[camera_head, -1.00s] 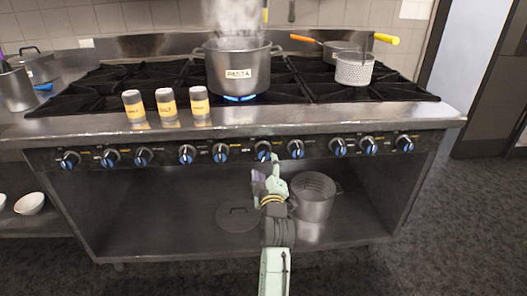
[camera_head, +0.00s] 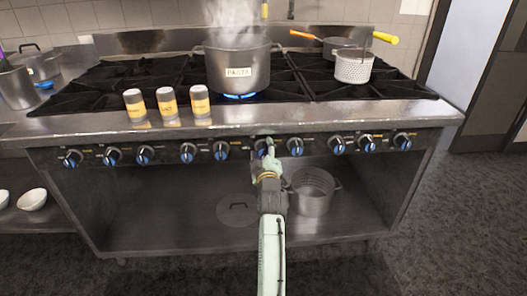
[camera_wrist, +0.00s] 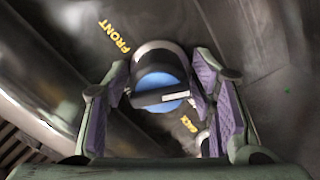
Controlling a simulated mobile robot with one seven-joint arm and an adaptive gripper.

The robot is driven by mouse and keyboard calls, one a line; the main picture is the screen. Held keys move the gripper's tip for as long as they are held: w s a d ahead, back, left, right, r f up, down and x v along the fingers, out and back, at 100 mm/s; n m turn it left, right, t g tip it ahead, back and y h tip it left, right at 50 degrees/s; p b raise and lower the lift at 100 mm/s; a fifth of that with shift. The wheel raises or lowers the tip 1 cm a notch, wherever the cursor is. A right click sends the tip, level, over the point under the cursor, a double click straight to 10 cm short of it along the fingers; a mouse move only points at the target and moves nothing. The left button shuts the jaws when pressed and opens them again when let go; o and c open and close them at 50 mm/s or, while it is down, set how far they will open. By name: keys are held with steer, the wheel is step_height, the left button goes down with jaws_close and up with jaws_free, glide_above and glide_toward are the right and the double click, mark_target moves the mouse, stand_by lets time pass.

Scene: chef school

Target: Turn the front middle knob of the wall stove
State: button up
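The stove's front panel (camera_head: 170,155) carries a row of knobs with blue faces. My gripper (camera_head: 266,150) is at a knob near the middle of the row and partly covers it in the head view. In the wrist view, that knob (camera_wrist: 162,88) has a dark bar across its blue face. It sits between the two purple-padded fingers of my gripper (camera_wrist: 161,75), which are apart, one on each side. A small gap shows at the left finger; contact at the right finger is unclear. Yellow "FRONT" lettering is beside this knob. "BACK" is printed near a neighbouring knob, mostly hidden by the right finger.
A steaming pasta pot (camera_head: 238,68) stands over a lit blue flame. Several yellow-labelled shakers (camera_head: 168,104) stand near the stove's front edge. A strainer pot (camera_head: 312,192) and a lid (camera_head: 237,211) are on the lower shelf. Another knob (camera_head: 295,147) is close on the right.

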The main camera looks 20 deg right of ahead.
steer(key=c, duration=0.9)
steer(key=shift+m, duration=0.3)
steer(key=m+b, duration=0.1)
steer(key=m, duration=0.3)
steer(key=shift+a+m, duration=0.1)
steer(key=shift+m, duration=0.2)
steer(key=m, duration=0.5)
steer(key=m+p, duration=0.1)
steer(key=m, duration=0.5)
steer(key=shift+m, duration=0.4)
steer(key=m+p, duration=0.1)
steer(key=m, duration=0.2)
steer(key=shift+r, duration=0.1)
steer(key=shift+m+p, duration=0.85)
steer(key=shift+m, duration=0.95)
